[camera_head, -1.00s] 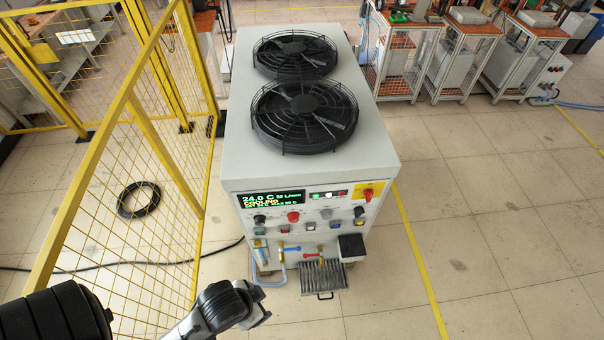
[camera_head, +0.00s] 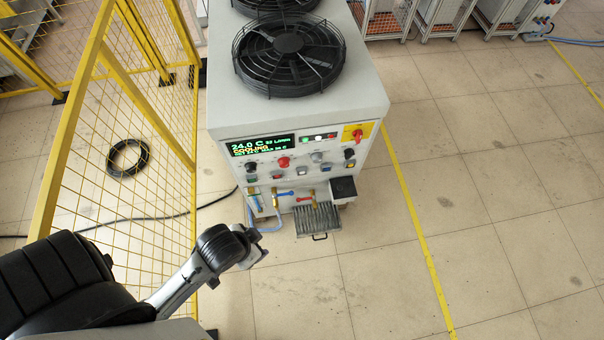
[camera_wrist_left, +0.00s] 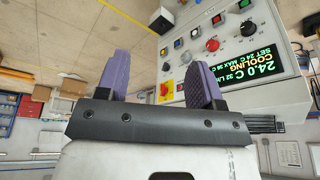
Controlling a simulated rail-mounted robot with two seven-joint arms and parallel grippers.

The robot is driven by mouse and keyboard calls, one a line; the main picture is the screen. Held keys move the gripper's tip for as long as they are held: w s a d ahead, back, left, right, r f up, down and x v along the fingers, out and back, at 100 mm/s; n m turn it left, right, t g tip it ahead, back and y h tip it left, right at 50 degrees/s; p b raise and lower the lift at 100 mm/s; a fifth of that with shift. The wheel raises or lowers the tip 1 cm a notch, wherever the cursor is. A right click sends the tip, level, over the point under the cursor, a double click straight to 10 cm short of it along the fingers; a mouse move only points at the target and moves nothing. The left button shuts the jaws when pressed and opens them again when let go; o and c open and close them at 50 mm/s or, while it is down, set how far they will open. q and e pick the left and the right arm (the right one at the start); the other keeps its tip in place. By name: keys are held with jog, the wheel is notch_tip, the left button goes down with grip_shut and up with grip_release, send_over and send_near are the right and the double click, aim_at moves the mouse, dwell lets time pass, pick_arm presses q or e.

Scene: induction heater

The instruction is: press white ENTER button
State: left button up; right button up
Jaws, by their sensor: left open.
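The heater's front control panel (camera_head: 290,150) faces me in the head view and shows tilted in the left wrist view (camera_wrist_left: 225,60). A small whitish button (camera_wrist_left: 195,33) sits among the panel buttons in the left wrist view. Its label is too small to read, so I cannot tell whether it is ENTER. My left gripper (camera_head: 256,248) is in front of and below the panel in the head view. In the left wrist view its two purple fingers (camera_wrist_left: 160,80) are spread with nothing between them, apart from the panel. My right gripper is not in view.
The lit display (camera_head: 262,145) reads 24.0 C and COOLING. A red knob (camera_head: 284,162) and a red-and-yellow switch (camera_head: 357,133) stick out of the panel. A ribbed metal tray (camera_head: 318,219) juts out below. A yellow mesh fence (camera_head: 150,150) stands left; the right floor is clear.

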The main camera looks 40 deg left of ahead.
pick_arm(q)
jog(key=shift+a, duration=0.15)
jog(key=c, duration=1)
grip_shut()
jog(key=shift+d, duration=0.2)
jog(key=shift+a, duration=0.15)
